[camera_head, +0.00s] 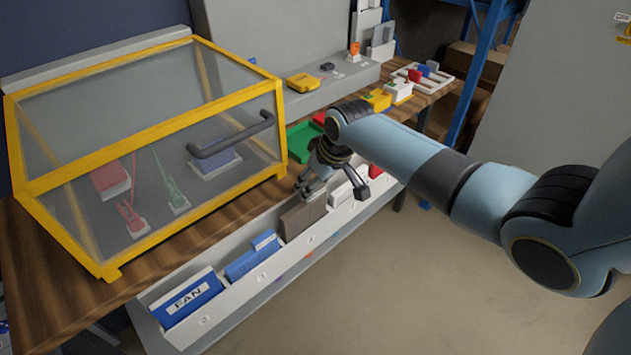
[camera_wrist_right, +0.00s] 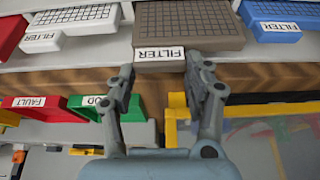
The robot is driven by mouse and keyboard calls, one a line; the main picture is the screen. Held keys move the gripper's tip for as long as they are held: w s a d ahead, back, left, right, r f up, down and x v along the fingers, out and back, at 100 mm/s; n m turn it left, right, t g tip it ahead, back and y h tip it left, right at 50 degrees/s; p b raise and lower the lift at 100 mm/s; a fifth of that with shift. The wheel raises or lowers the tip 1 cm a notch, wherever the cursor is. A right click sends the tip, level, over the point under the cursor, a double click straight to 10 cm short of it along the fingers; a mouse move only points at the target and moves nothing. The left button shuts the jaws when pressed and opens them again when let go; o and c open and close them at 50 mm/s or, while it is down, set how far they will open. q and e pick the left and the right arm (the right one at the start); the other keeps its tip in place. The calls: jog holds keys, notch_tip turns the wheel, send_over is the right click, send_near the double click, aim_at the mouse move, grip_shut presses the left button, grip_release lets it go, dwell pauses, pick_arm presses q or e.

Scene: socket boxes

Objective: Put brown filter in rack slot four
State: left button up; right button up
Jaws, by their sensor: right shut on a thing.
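The brown filter (camera_head: 303,215) stands in the long grey rack (camera_head: 235,300) on the table's front side, between a blue part and a white part. In the right wrist view, the brown filter (camera_wrist_right: 190,25) shows its grid face and a white label reading FILTER. My right gripper (camera_wrist_right: 161,64) has its fingers on both sides of the label end and is shut on the filter. In the head view my right gripper (camera_head: 325,182) is just above and behind the filter, partly hidden by its own arm. The slot number there is too small to read surely. My left gripper is not in view.
A blue FAN box (camera_head: 187,298) and a blue filter (camera_head: 252,256) stand in the rack to the left. A yellow-framed clear case (camera_head: 130,150) is close on the left. A green tray (camera_head: 301,140) lies behind the gripper. Open floor lies in front.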

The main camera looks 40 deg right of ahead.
aim_at(317, 190)
jog(key=shift+f+b, duration=1.1)
jog(key=shift+f, duration=0.75)
jog(key=o, duration=1.2)
jog(key=shift+c, duration=0.2)
jog(key=shift+r, duration=0.1)
jog(key=v, duration=1.2)
